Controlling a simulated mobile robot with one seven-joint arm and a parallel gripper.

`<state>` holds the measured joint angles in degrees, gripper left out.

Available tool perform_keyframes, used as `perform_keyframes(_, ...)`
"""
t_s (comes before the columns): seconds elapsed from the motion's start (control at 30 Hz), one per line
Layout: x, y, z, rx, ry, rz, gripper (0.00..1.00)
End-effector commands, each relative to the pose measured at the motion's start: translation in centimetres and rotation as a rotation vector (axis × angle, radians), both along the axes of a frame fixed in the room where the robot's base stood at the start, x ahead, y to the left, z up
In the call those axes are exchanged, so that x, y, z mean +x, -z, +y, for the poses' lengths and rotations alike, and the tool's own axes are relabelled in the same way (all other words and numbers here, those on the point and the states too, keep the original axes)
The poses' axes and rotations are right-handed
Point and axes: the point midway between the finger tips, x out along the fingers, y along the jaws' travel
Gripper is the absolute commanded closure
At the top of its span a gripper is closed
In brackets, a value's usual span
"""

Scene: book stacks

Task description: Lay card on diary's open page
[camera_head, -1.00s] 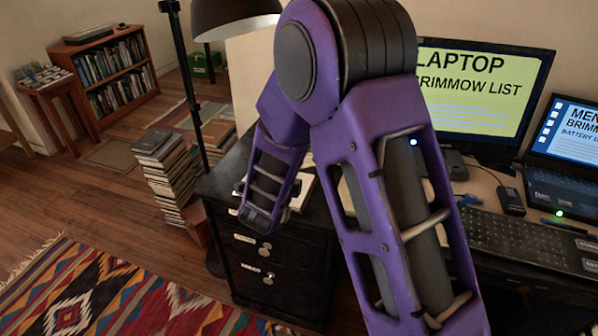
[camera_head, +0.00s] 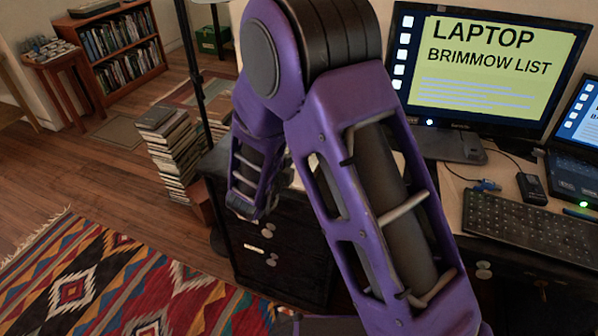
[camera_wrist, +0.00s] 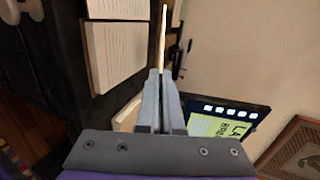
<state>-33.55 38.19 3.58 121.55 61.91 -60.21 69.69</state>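In the wrist view my gripper (camera_wrist: 160,76) is shut on a thin pale card (camera_wrist: 162,38), seen almost edge-on and pointing up in the picture. The diary lies open, with a lined white page (camera_wrist: 116,55) to the left of the fingertips and part of the other page (camera_wrist: 117,8) at the top edge. The card appears apart from the page in this view; its height above it is hard to tell. In the head view my purple arm hides the gripper, the card and most of the diary.
The diary's surface is a dark drawer cabinet (camera_head: 268,262). To its right is a desk with a monitor (camera_head: 478,80), a keyboard (camera_head: 530,226) and a small black device (camera_head: 532,188). A book stack (camera_head: 172,155) stands on the floor at left. A pale object (camera_wrist: 127,113) lies beside the fingers.

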Motion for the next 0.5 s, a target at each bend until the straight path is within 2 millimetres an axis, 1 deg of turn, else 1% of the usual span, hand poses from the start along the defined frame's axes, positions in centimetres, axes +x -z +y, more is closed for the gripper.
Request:
perform_keyframes(0.03,0.0,1.0,0.0,0.001,0.001,-0.002,1.00)
perform_keyframes(0.1,0.0,1.4,0.0,0.001,0.001,-0.002,1.00)
perform_keyframes(0.3,0.0,2.3,0.0,0.000,-0.001,-0.001,1.00)
perform_keyframes(0.5,0.0,2.5,0.0,0.001,-0.001,-0.002,1.00)
